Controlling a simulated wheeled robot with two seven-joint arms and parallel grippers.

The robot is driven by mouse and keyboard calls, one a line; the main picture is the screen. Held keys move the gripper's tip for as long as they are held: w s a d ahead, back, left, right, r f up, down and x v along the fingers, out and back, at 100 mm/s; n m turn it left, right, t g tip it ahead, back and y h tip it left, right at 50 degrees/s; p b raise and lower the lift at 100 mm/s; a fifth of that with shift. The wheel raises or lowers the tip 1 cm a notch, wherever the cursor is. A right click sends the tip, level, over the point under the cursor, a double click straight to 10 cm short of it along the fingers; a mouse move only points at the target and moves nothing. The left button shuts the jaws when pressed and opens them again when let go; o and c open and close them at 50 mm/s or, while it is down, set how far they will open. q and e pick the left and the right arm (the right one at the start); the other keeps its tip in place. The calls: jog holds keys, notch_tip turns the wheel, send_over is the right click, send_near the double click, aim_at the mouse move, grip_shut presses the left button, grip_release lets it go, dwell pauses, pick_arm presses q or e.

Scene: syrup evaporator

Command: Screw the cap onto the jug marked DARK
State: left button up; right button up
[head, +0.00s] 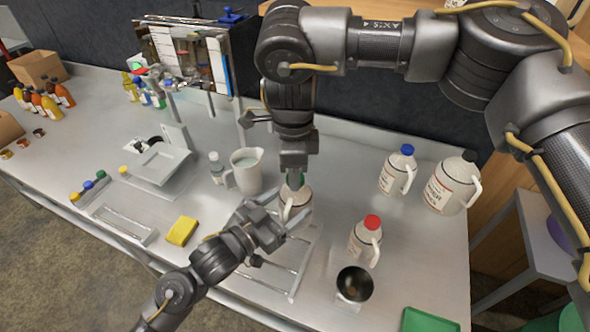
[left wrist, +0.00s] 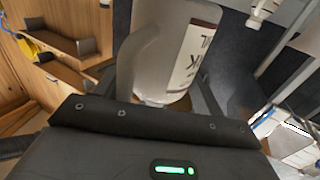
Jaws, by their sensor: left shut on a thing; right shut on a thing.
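A pale jug (head: 293,203) stands upright on the metal counter, near a wire rack. In the left wrist view the same jug (left wrist: 160,50) shows a handle and a white label, only partly readable, with a K on it. My left gripper (head: 277,211) is shut on this jug from the front left. A small dark green cap (head: 295,181) is at the jug's mouth. My right gripper (head: 294,170) points down from above and is shut on the cap. The fingers hide most of the cap, so I cannot tell how it sits on the neck.
A red-capped jug (head: 365,241), a blue-capped jug (head: 398,171) and a large dark-capped jug (head: 452,186) stand to the right. A white pitcher (head: 246,172) is close on the left. A dark cup (head: 354,284) stands in front, a yellow sponge (head: 181,231) to the left.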

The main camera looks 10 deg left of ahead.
jog(key=m, duration=1.7)
jog(key=shift+w, duration=0.1)
jog(key=m, duration=1.7)
jog(key=shift+d, duration=0.1)
jog(key=m, duration=1)
jog(key=shift+f, duration=0.1)
jog(key=o, duration=1)
